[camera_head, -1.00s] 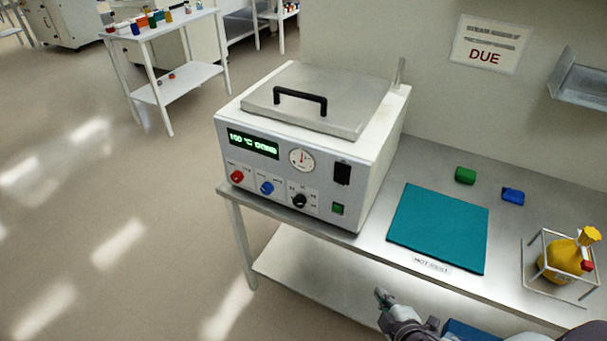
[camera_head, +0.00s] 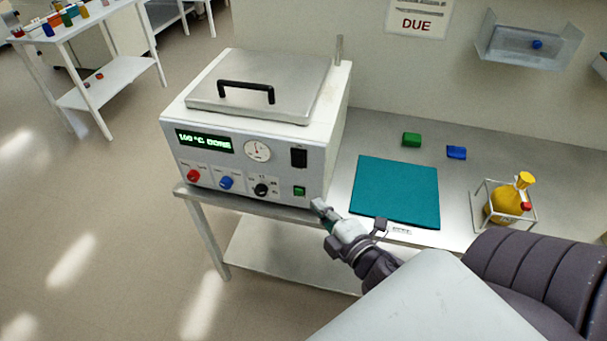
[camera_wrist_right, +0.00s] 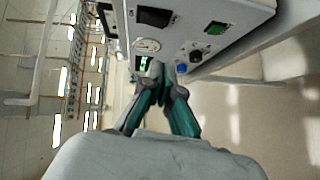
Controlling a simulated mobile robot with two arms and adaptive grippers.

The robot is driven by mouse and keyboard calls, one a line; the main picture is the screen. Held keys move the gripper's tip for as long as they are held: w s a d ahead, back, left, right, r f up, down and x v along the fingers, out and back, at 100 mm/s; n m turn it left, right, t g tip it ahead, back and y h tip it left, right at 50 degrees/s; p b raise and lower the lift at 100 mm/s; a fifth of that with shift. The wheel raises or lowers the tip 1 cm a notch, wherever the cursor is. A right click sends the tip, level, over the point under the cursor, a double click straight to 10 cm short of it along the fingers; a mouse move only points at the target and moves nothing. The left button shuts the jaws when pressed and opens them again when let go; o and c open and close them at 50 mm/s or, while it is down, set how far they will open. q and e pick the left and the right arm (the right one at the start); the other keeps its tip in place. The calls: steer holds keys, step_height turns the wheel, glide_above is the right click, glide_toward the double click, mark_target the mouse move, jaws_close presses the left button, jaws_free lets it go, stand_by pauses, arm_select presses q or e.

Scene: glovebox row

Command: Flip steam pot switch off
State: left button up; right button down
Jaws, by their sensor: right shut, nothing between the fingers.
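The steam pot (camera_head: 255,130) is a white box with a grey lid and black handle, standing on the left end of the steel bench. Its display (camera_head: 204,141) glows green and appears to read 100 °C DONE. A black rocker switch (camera_head: 299,158) is on the right of its front panel, above a small green square (camera_head: 299,191). My right gripper (camera_head: 318,208) is shut and empty, just in front of the panel's lower right corner, below the switch. In the right wrist view, the gripper's fingers (camera_wrist_right: 163,80) are before the panel, and the switch (camera_wrist_right: 154,17) shows at the top. The left gripper is not in view.
A teal mat (camera_head: 396,190) lies right of the pot. Green (camera_head: 412,139) and blue (camera_head: 456,152) blocks lie behind it. A yellow flask (camera_head: 507,203) stands in a wire frame at right. The floor left of the bench is clear.

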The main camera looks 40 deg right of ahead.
steer(key=p, duration=0.3)
glide_toward(296, 168)
steer(key=w+a, duration=0.2)
steer(key=w, duration=0.2)
steer(key=shift+w+d+f, duration=0.25)
steer(key=shift+w+d, duration=0.25)
steer(key=shift+d, duration=0.15)
steer(key=shift+w+d+f, duration=0.25)
steer(key=shift+w+d, duration=0.25)
steer(key=shift+d, duration=0.15)
steer(key=shift+w+d+f+t+b, duration=0.15)
steer(key=shift+f+t+b, duration=0.25)
steer(key=shift+b, duration=0.85)
steer(key=shift+r+n, duration=0.25)
steer(key=shift+n, duration=0.05)
steer(key=shift+w, duration=0.1)
